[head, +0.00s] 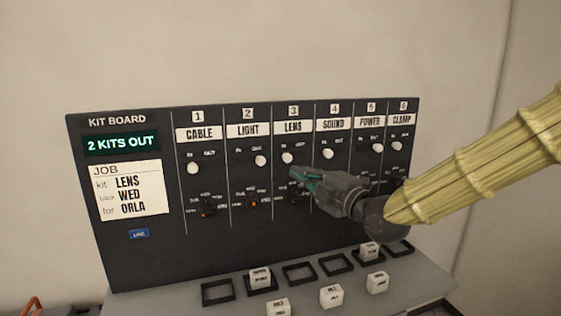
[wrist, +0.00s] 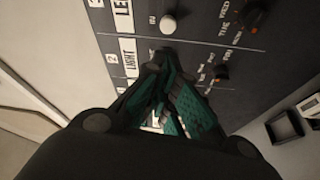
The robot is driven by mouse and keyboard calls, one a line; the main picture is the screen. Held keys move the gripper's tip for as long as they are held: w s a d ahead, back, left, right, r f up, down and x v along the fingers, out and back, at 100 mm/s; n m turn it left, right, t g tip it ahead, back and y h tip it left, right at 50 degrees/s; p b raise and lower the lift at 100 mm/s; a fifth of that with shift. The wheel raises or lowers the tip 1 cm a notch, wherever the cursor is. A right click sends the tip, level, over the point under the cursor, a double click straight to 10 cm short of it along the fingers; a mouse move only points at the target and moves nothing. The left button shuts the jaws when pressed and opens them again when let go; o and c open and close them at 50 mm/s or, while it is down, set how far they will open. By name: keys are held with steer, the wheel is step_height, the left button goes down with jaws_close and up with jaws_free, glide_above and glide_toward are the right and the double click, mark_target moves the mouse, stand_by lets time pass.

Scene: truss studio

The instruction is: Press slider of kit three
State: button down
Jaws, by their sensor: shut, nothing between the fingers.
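Kit three is the LENS column (head: 293,127) of the dark kit board. Its white slider knob (head: 287,158) sits at the left end of its travel, under the "IN" mark. The knob also shows in the wrist view (wrist: 168,22), above the fingertips. My gripper (head: 294,172) is shut and empty, its teal fingers just below the knob in the head view. I see no clear contact with the knob. In the wrist view the fingertips overlap the LIGHT row, beside the LIGHT label (wrist: 130,62). The lens dial (wrist: 252,18) shows an orange mark.
The LIGHT knob (head: 260,160) and SOUND knob (head: 328,153) flank the lens column. A display (head: 122,142) reads "2 KITS OUT"; the job card (head: 129,191) reads LENS, WED, ORLA. Black square frames (head: 217,292) and white blocks (head: 331,296) lie on the ledge below.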

steer(key=p, duration=0.5)
glide_toward(267, 154)
steer(key=shift+x, duration=2.3)
steer(key=shift+b, duration=0.35)
